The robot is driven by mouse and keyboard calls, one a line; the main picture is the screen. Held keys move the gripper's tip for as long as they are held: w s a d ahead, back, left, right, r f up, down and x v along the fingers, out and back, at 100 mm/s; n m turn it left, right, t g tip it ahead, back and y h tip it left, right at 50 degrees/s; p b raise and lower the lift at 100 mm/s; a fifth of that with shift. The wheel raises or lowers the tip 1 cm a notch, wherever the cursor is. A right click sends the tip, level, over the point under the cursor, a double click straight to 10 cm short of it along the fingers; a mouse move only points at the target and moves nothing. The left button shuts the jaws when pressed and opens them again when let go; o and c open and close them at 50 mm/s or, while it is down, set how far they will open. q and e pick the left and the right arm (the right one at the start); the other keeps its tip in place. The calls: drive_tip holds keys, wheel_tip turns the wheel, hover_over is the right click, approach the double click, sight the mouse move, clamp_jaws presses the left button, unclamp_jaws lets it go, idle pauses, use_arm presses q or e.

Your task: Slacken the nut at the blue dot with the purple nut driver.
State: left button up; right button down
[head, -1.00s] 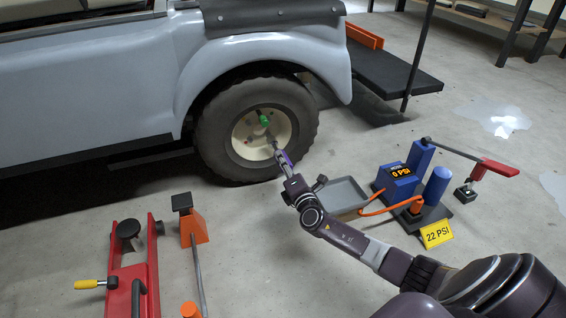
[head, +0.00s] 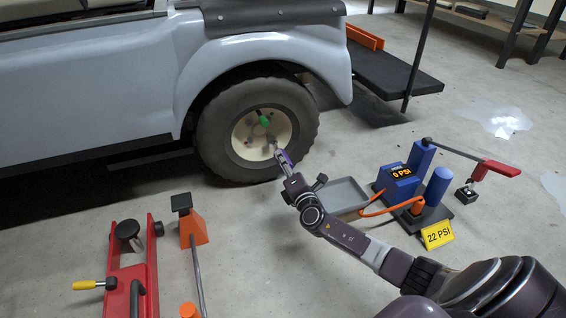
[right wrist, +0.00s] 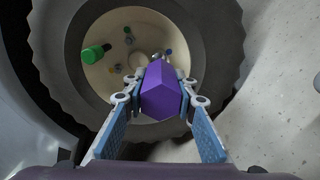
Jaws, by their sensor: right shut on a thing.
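My right gripper (head: 284,158) is shut on the purple nut driver (right wrist: 164,92), whose purple handle fills the middle of the right wrist view. The driver points at the cream wheel hub (head: 250,145). Its far end lies close to the lower right of the hub, and I cannot tell whether it touches a nut. In the right wrist view the blue dot (right wrist: 168,51) shows just beyond the driver's end; the nut there is mostly hidden. A green tool or cap (head: 264,120) sticks out from the hub. My left gripper is not in view.
The dark tyre (head: 220,150) surrounds the hub under the pale blue cart body (head: 120,85). A grey tray (head: 346,192) and a blue pump unit (head: 398,180) stand on the floor at right. A red jack (head: 152,265) and an orange stand (head: 194,228) are at lower left.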

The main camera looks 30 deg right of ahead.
drive_tip(key=shift+w, duration=0.15)
idle(0.3)
drive_tip(key=shift+b+x, duration=0.75)
drive_tip(key=shift+x, duration=0.3)
